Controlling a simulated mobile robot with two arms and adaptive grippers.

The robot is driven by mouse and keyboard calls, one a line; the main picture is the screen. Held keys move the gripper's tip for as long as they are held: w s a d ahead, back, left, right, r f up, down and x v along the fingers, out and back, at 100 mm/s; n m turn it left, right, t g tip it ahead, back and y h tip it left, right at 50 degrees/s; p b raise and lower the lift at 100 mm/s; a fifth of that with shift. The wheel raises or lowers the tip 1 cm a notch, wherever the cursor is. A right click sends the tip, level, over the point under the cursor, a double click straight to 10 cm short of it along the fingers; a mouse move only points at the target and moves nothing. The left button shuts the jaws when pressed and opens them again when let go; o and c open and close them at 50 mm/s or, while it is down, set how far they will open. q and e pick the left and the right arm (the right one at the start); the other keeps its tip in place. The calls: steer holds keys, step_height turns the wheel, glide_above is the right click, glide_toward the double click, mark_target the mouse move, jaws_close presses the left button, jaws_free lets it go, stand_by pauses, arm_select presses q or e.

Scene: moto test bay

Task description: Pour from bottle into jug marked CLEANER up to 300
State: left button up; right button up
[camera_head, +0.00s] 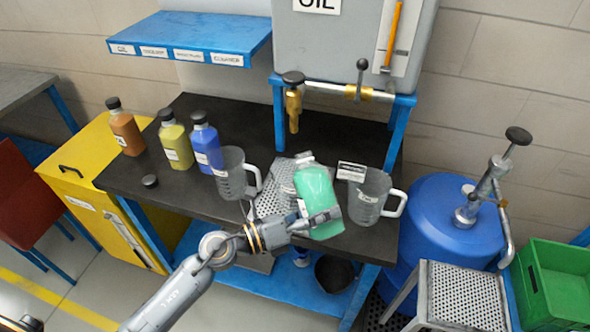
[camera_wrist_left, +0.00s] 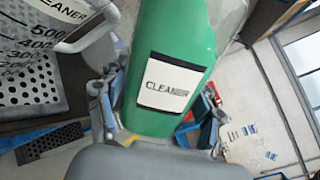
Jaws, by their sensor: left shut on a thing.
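My left gripper (camera_head: 318,217) is shut around the lower part of a green bottle (camera_head: 315,190). The bottle leans slightly left in the head view, its pale neck at the top and no black cap on it. In the left wrist view the bottle (camera_wrist_left: 172,40) bears a CLEANER label. A clear jug marked CLEANER (camera_wrist_left: 75,25), with a scale including 500 and 400, is at the upper left there. In the head view one clear jug (camera_head: 232,175) stands left of the bottle and another (camera_head: 369,200) right of it. Their lettering is too small to read. I see no liquid stream.
Orange (camera_head: 126,132), yellow (camera_head: 175,145) and blue (camera_head: 205,145) capped bottles stand at the left of the dark table (camera_head: 205,203). A loose black cap (camera_head: 149,181) lies before them. A perforated plate (camera_head: 268,205) is beside the green bottle. A brass tap (camera_head: 293,108) hangs above.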

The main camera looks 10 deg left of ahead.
mark_target(326, 206)
arm_select(q)
steer(key=shift+r, duration=0.25)
steer(key=shift+s+d+f+n+p, duration=0.1)
steer(key=shift+s+d+n+p, duration=0.15)
steer(key=shift+n, duration=0.25)
steer(key=shift+s+d+f+n+p, duration=0.1)
steer(key=shift+s+d+n+p, duration=0.1)
steer(key=shift+n+p, duration=0.25)
stand_by(0.4)
steer(key=shift+s+d+r+n+p, duration=0.15)
steer(key=shift+s+d+n+p, duration=0.1)
steer(key=shift+n+p, duration=0.45)
stand_by(0.6)
steer(key=shift+s+d+r+n+p, duration=0.1)
steer(key=shift+s+r+n+p, duration=0.15)
steer(key=shift+r+n+p, duration=0.9)
stand_by(0.4)
steer(key=shift+w+a+r+n+p, duration=0.2)
steer(key=shift+r+n+p, duration=0.15)
steer(key=shift+p, duration=0.5)
steer(key=shift+w+a+r+n+p, duration=0.1)
steer(key=shift+w+r+n+p, duration=0.2)
steer(key=shift+p, duration=0.5)
stand_by(1.9)
